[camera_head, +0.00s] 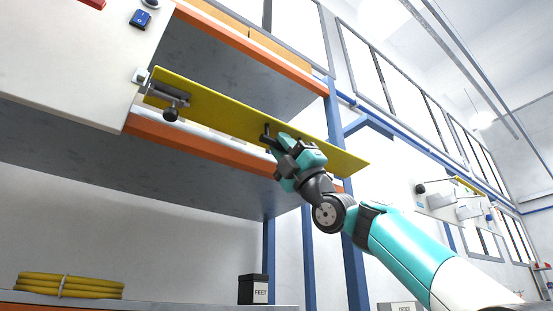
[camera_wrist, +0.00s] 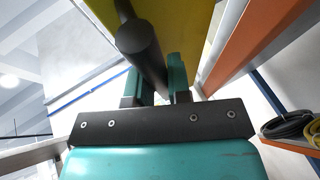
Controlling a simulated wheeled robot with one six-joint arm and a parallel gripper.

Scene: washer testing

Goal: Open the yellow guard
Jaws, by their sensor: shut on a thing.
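The yellow guard (camera_head: 225,112) is a long flat panel in the head view, joined at its left end to a white box (camera_head: 75,55) and reaching out to the right. A dark knob on a metal bracket (camera_head: 170,103) sits near that end. My gripper (camera_head: 277,144) is at the guard's lower middle, shut on its dark handle (camera_head: 266,130). In the wrist view, the dark round handle (camera_wrist: 141,48) runs between the teal fingers of my gripper (camera_wrist: 163,80), with the yellow guard (camera_wrist: 184,28) behind it. The fingers partly hide the handle.
Shelving with an orange beam (camera_head: 190,141) runs behind and below the guard. A blue upright (camera_head: 335,110) stands near its right end. Yellow coiled hose (camera_head: 68,285) and a black box (camera_head: 253,289) lie on a lower surface. Open room lies to the right.

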